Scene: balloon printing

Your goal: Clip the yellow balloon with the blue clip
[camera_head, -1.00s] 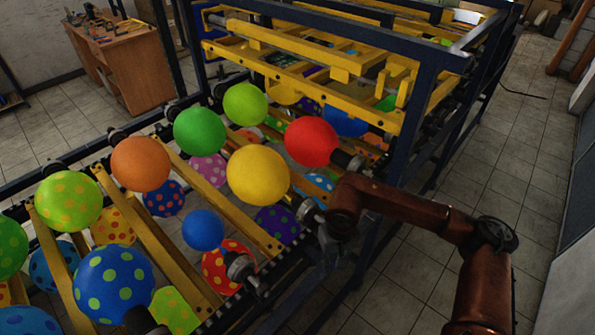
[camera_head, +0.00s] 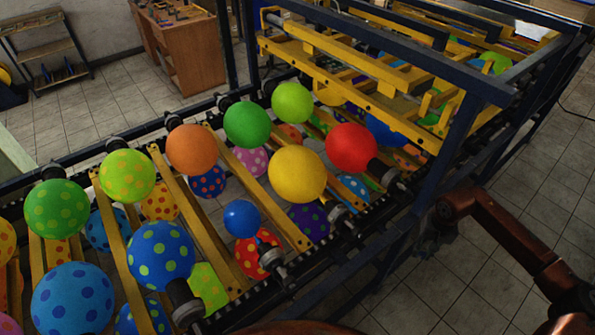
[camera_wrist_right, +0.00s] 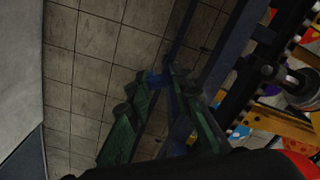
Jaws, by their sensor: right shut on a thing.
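The yellow balloon (camera_head: 297,174) sits on the conveyor rack, left of the red balloon, with its neck end toward a dark holder on the rack's near rail. My right gripper (camera_head: 434,232) is dark and hard to make out in the head view, beyond the rack's near rail and apart from the balloon. In the right wrist view its greenish fingers (camera_wrist_right: 160,85) are shut on a small blue piece, the blue clip (camera_wrist_right: 157,78), mostly hidden between the tips. The yellow balloon cannot be made out in the wrist view. My left gripper is not in view.
The red balloon (camera_head: 351,148), small blue balloon (camera_head: 241,219) and several dotted balloons fill the rack. A dark blue frame post (camera_head: 447,150) stands between the balloons and my right arm.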

